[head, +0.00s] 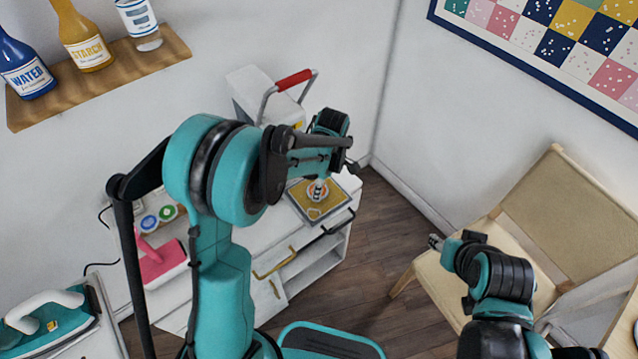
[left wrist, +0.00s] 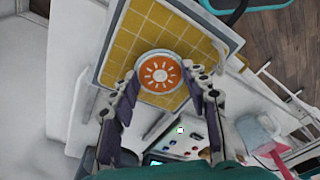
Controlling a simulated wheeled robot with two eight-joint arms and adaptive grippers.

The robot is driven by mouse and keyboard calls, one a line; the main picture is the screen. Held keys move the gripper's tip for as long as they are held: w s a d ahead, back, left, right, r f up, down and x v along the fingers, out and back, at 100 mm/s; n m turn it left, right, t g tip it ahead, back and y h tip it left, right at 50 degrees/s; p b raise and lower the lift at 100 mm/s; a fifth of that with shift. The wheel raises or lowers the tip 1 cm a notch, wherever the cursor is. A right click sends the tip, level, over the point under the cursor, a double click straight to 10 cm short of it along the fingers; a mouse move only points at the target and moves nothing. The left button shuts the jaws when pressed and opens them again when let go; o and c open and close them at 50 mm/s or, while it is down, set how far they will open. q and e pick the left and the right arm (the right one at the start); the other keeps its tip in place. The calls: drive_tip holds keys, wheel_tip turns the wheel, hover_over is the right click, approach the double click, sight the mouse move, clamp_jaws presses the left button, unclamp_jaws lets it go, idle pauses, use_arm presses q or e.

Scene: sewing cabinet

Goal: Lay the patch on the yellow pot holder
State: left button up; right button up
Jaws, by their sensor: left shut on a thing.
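The yellow pot holder (head: 330,206) lies on top of the white cabinet, and its grid of squares fills the upper middle of the left wrist view (left wrist: 123,47). The round orange patch (left wrist: 158,72) with a white sun shape is between the fingertips of my left gripper (left wrist: 161,84), which is shut on it. The patch is over the near part of the pot holder; whether it touches the cloth I cannot tell. In the head view the patch (head: 318,190) is small and partly hidden. My right gripper (head: 437,242) is away to the right, near the chair; its jaws are unclear.
A white sewing machine with a red handle (head: 293,80) stands behind the pot holder. A pink object (head: 162,262) and spools are on the cabinet's left. An iron (head: 45,308) is at the lower left. A chair (head: 560,220) stands right, with open floor between.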

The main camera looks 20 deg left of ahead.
use_arm(q)
drive_tip(key=o, duration=0.8)
drive_tip(key=shift+c, duration=0.2)
wheel_tip(320, 180, up, 12)
drive_tip(key=d, duration=0.1)
drive_tip(key=shift+d, duration=0.25)
drive_tip(key=shift+w+f, duration=0.1)
drive_tip(key=s+a+m+t+b, duration=0.1)
drive_tip(key=s+a+m+t, duration=0.1)
drive_tip(key=s+m, duration=0.6)
drive_tip(key=s+a+m+t+h+b, duration=0.1)
drive_tip(key=s+a+m+t, duration=0.1)
drive_tip(key=s+m+t, duration=0.3)
drive_tip(key=s+m, duration=0.4)
drive_tip(key=m, duration=0.1)
drive_tip(key=shift+a+m, duration=0.3)
drive_tip(key=shift+m, duration=0.1)
